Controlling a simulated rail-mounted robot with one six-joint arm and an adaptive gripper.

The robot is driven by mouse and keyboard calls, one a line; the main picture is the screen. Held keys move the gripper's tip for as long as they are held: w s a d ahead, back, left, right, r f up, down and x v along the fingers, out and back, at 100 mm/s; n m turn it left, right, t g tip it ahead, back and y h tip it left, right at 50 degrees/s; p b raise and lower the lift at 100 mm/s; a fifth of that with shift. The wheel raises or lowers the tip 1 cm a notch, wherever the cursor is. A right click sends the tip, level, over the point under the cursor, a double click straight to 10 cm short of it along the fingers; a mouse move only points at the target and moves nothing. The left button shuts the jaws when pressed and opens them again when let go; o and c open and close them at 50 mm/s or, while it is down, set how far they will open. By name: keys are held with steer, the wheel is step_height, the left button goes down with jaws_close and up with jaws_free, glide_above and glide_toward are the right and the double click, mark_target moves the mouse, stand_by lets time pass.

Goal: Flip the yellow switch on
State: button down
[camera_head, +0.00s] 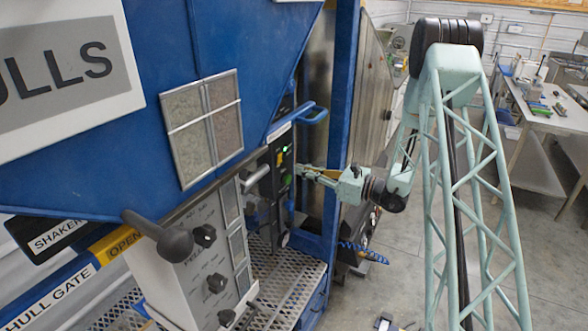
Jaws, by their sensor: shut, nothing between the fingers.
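A small yellow switch (279,158) sits on a narrow black control panel (264,183) on the side of the blue hopper. It is small in the picture, and I cannot tell its position. A green light glows just above and to its right. My gripper (299,171) is shut and empty. Its fingertips point left at the panel, slightly right of and below the yellow switch. I cannot tell whether they touch the panel.
A blue handle (314,114) juts out above my gripper, and a blue post (342,110) stands behind it. A grey box with black knobs (205,236) and a black lever (160,235) are at lower left. A perforated metal step (285,285) lies below. Open floor is at right.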

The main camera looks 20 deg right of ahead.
steer(key=v, duration=0.7)
steer(key=shift+s+d+f, duration=0.2)
steer(key=shift+s+f, duration=0.05)
steer(key=shift+f, duration=0.35)
steer(key=s+a+r+n+g+y, duration=0.2)
steer(key=s+a+r+n+g, duration=0.5)
steer(key=a+r, duration=0.45)
steer(key=s+a+r+n+g+h+b, duration=0.1)
steer(key=s+a+r+n+g+h, duration=0.2)
steer(key=s+a, duration=0.6)
steer(key=s+a+r+n+g+b, duration=0.15)
steer(key=s+a+r+n, duration=0.35)
steer(key=s, duration=0.7)
steer(key=s+d+n+g+h, duration=0.2)
steer(key=s+n+h, duration=0.45)
steer(key=s, duration=0.95)
steer(key=s+d+r+n+t+h+b, duration=0.2)
steer(key=s+d+r+n+t+h, duration=0.1)
steer(key=s+d+n, duration=0.3)
steer(key=shift+s+d+t+h, duration=0.8)
steer(key=shift+s+d, duration=0.3)
steer(key=shift+s, duration=0.95)
